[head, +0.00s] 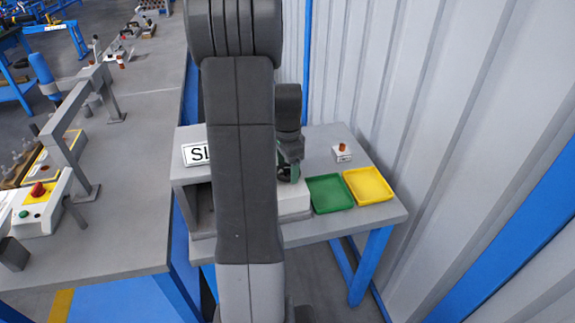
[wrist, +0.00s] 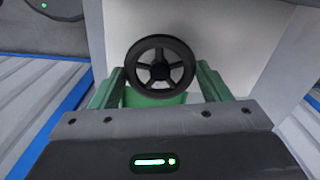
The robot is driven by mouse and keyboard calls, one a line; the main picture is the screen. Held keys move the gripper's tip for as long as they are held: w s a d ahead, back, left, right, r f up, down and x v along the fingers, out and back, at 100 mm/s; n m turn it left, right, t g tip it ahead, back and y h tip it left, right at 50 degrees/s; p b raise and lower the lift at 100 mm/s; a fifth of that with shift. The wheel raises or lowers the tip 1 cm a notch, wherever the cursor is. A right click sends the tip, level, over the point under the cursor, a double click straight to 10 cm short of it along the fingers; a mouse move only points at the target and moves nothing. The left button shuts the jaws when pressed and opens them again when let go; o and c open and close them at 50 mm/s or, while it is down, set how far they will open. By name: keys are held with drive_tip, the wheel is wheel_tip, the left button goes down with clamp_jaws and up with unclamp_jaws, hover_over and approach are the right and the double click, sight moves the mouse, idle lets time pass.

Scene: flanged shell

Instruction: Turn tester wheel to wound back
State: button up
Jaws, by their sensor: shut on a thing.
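The tester wheel (wrist: 160,63) is a dark spoked handwheel in the upper middle of the wrist view, in front of a white housing (wrist: 222,40). My gripper (wrist: 160,88) has its two green fingers on either side of the wheel, shut on it. In the head view my gripper (head: 290,168) is at the white tester (head: 295,203) on the small grey table, and my arm hides most of the tester and the wheel. How far the wheel is turned cannot be told.
A green tray (head: 330,193) and a yellow tray (head: 368,186) lie right of the tester. A small white box with an orange top (head: 342,152) stands behind them. A ribbed wall (head: 440,120) is close on the right. A long grey bench (head: 140,200) stands at left.

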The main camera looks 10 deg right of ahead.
sight(288, 170)
drive_tip(key=m, duration=0.5)
drive_tip(key=shift+m, duration=0.3)
idle(0.4)
drive_tip(key=o, duration=1)
wheel_tip(288, 170, up, 14)
drive_tip(key=shift+f, duration=0.1)
wheel_tip(288, 170, down, 14)
idle(0.6)
